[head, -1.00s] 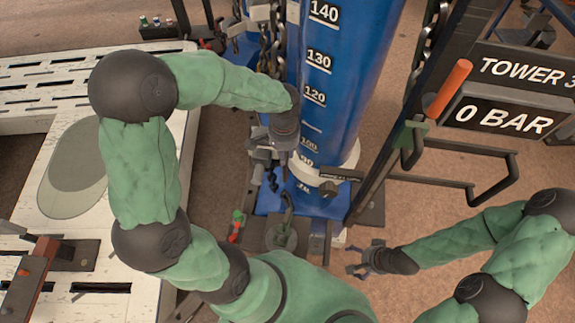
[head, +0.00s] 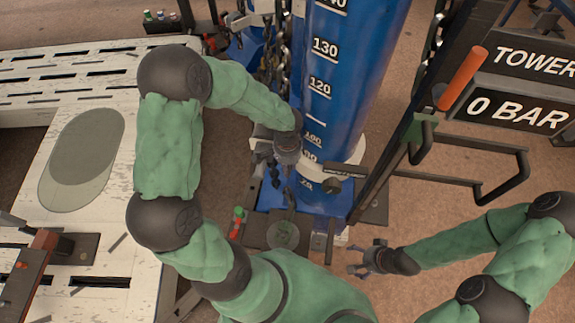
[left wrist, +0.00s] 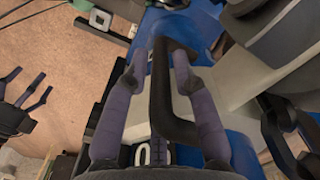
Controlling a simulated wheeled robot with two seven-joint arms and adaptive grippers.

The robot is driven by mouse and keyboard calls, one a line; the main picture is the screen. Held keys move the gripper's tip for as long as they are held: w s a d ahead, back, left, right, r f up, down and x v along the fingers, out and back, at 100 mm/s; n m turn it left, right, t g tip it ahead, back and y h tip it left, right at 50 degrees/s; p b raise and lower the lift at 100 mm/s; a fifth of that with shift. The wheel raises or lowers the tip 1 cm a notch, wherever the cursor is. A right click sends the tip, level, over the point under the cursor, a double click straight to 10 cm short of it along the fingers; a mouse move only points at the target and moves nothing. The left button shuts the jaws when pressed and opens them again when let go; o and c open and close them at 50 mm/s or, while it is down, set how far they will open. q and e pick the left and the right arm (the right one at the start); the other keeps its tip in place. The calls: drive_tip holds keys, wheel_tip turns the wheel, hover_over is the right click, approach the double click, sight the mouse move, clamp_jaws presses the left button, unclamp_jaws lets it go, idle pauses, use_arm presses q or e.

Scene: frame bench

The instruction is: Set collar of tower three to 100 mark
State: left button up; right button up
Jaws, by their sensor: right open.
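The blue tower (head: 350,75) carries white scale marks, with 100 and 90 readable near its lower part. A white collar (head: 347,170) encircles it near the 90 mark; the exact reading is unclear. A dark block and knob sit on its front. My left gripper (head: 288,165) is low at the tower's left side, beside the collar. In the left wrist view its two fingers (left wrist: 157,62) stand apart on either side of a bent black handle (left wrist: 160,95); contact is unclear. My right gripper (head: 362,262) is open and empty, right of the tower base; it also shows in the left wrist view (left wrist: 28,95).
A sign reading TOWER (head: 535,62) and a 0 BAR display (head: 520,104) hang on a dark frame at right, with an orange handle (head: 464,78). Chains (head: 272,65) hang left of the tower. A white slotted bench (head: 75,90) fills the left.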

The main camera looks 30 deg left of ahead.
use_arm(q)
clamp_jaws()
drive_tip(key=shift+r, duration=0.1)
wheel_tip(320, 180, up, 10)
drive_tip(key=p, duration=0.6)
unclamp_jaws()
wheel_tip(320, 180, up, 12)
idle(0.4)
